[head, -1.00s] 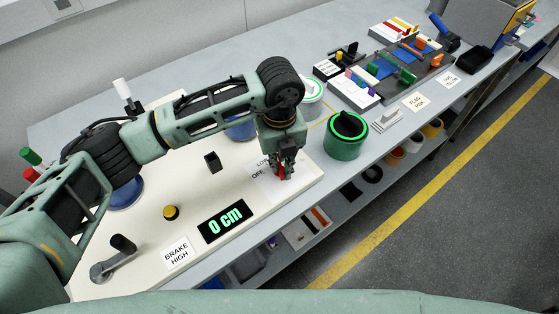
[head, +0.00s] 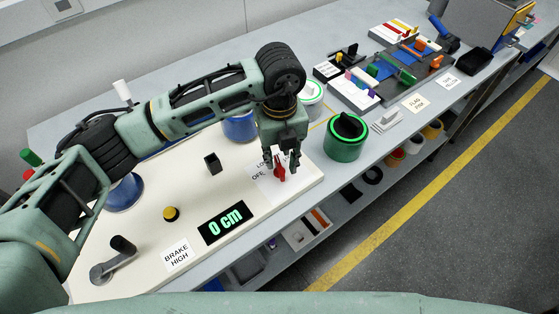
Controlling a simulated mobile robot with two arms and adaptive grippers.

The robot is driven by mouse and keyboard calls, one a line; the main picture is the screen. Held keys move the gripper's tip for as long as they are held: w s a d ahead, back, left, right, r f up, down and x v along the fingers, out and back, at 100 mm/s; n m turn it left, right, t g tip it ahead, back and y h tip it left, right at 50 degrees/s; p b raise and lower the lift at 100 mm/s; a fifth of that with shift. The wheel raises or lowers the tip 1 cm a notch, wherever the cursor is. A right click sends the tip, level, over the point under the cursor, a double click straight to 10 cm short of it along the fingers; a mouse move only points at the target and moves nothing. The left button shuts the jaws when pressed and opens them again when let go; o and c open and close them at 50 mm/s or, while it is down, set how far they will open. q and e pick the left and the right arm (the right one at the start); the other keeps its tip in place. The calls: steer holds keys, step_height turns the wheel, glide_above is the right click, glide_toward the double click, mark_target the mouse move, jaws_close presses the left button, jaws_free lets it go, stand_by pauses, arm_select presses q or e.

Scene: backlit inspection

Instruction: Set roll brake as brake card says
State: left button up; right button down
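The red brake knob (head: 280,173) sits on a white label plate at the right end of the cream panel. The words "LO", partly covered, and "OFF" show beside it; the rest of the scale is hidden by my gripper. The brake card (head: 177,254) lies at the panel's front edge and reads "BRAKE HIGH". My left gripper (head: 281,160) points down just over the knob, its fingers apart on either side of the knob's top. I cannot tell whether a finger touches it. My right gripper does not show.
A display (head: 225,222) reads "0 cm". A crank (head: 113,260), a yellow button (head: 171,214) and a black block (head: 212,162) are on the panel. A green-and-black canister (head: 345,137) stands to the right of the gripper. Blue rolls lie behind the arm.

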mark_target(280, 166)
arm_select(q)
step_height(280, 166, up, 9)
stand_by(0.7)
